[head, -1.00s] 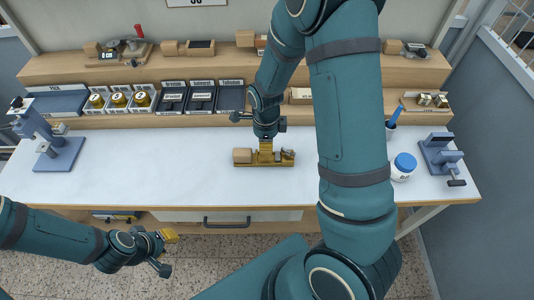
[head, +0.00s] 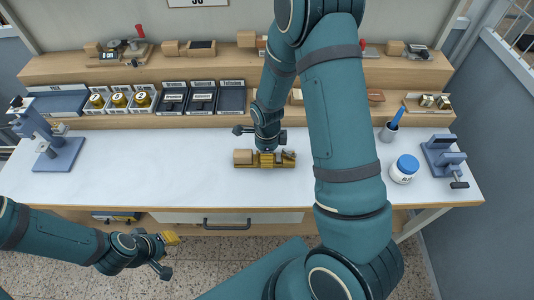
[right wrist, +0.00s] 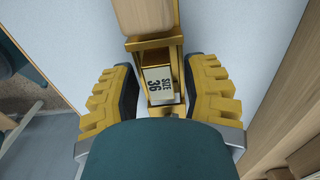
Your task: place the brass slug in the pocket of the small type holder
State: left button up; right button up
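The small type holder (head: 245,165) lies on the white bench top, its wooden handle to the left. It also shows in the right wrist view (right wrist: 158,43). A brass block marked "SIZE 36" (right wrist: 157,85), which looks like the brass slug, sits inside the holder's brass frame. Whether it is fully seated I cannot tell. My right gripper (head: 267,160) is down at the holder. In the right wrist view its yellow fingers (right wrist: 160,95) stand apart on both sides of the block, with gaps showing. My left gripper (head: 171,238) hangs in front of the bench; its finger opening is unclear.
Two brass blocks (head: 427,101) lie on a wooden tray at the right of the shelf. A white jar with a blue lid (head: 404,168) and a blue vise (head: 443,157) stand on the right. A blue press (head: 50,140) stands at left. The bench's left middle is clear.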

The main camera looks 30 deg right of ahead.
jog(key=shift+r, duration=0.2)
notch_tip(320, 180, up, 12)
jog(key=p, duration=0.2)
dwell(0.3)
dwell(0.5)
